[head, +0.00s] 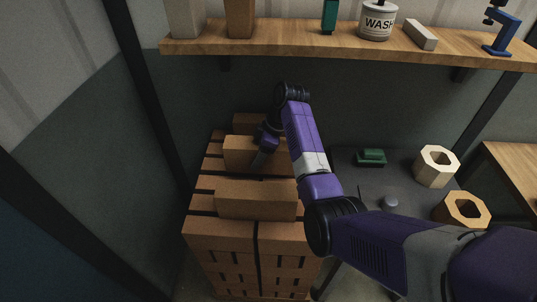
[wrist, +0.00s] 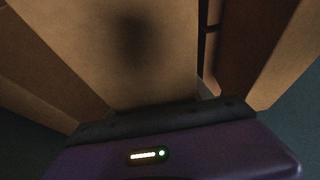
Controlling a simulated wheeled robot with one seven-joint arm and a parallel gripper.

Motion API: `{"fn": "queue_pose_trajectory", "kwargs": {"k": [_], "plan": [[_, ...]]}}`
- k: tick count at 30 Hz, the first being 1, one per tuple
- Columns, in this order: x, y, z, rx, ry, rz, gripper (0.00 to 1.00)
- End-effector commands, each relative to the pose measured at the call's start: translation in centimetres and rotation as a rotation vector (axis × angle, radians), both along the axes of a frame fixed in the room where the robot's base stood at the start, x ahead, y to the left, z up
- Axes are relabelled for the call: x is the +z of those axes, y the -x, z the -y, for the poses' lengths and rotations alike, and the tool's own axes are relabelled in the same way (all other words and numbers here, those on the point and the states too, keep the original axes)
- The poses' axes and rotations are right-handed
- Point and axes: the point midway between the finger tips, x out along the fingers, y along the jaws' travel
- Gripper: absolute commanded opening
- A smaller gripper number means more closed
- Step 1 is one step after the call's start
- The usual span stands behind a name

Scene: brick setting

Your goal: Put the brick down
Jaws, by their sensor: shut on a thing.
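My gripper (head: 260,155) points down over the brick stack and is shut on an orange-brown brick (head: 240,152). The held brick is at the top of the stack, between another loose brick in front (head: 255,198) and one behind (head: 250,120). In the wrist view a broad brick face (wrist: 140,50) fills the middle, close to my purple gripper body. The fingertips are mostly hidden, and I cannot tell whether the held brick touches the layer below.
The stack of bricks (head: 215,238) has gaps between its rows. A wooden shelf (head: 290,46) with a WASH tin (head: 378,22) runs above and behind. To the right, a grey table (head: 350,185) carries a green object (head: 371,157) and two hexagonal rings (head: 437,166).

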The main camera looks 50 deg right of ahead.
Motion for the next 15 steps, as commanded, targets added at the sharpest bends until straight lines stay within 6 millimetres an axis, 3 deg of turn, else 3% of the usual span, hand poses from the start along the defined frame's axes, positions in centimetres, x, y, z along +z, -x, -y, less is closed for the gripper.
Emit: {"fn": "queue_pose_trajectory", "kwargs": {"k": [15], "plan": [[-3.3,-0.3,0.0,-0.001,0.001,0.006,0.0]]}}
